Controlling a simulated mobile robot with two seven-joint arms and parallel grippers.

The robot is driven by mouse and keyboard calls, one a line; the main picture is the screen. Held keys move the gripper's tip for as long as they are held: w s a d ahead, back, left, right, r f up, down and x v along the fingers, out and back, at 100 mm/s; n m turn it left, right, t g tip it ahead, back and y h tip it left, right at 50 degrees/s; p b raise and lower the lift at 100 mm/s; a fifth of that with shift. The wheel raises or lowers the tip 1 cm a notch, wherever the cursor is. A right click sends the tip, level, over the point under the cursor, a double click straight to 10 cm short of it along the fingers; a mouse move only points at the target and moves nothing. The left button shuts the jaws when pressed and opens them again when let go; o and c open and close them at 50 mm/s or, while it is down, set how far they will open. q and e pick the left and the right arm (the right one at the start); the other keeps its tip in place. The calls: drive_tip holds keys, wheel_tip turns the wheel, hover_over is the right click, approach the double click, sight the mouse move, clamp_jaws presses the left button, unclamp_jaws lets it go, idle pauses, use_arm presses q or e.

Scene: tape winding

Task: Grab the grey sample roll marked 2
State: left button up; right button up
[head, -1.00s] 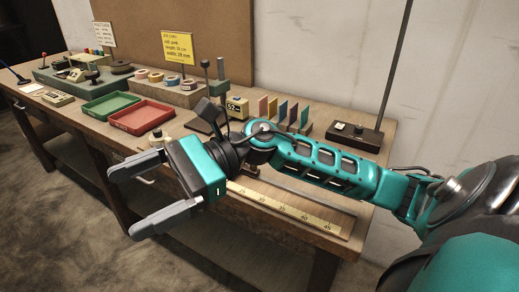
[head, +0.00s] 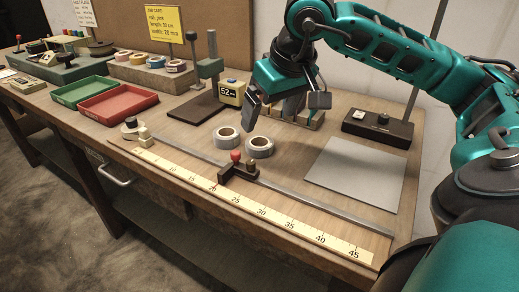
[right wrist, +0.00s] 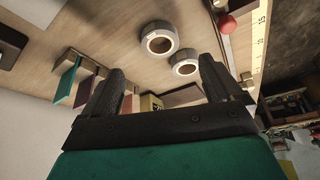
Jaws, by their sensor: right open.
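Two grey tape rolls stand side by side on the bench: the left one (head: 227,145) and the right one (head: 260,153). I cannot read a number on either. In the right wrist view, a larger-looking roll (right wrist: 161,27) and a smaller-looking roll (right wrist: 184,55) lie beyond the fingertips. My right gripper (head: 270,110) hangs above the bench, behind the two rolls, with its fingers pointing down. It is open and empty; both fingers show apart in the right wrist view (right wrist: 161,66). My left gripper is not in view.
A ruler (head: 262,212) with a red-knobbed slider (head: 236,158) lies in front of the rolls. A grey sheet (head: 357,172) lies to the right. Coloured cards stand behind the gripper. Green (head: 83,90) and red (head: 118,104) trays, and a stand with a display (head: 231,92), are left.

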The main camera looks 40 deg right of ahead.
sight(261, 137)
drive_tip(key=b+x, duration=0.2)
drive_tip(key=x, duration=0.6)
drive_tip(key=shift+f, duration=0.2)
drive_tip(key=shift+r, duration=0.1)
drive_tip(key=c, duration=1.1)
drive_tip(key=shift+r, duration=0.1)
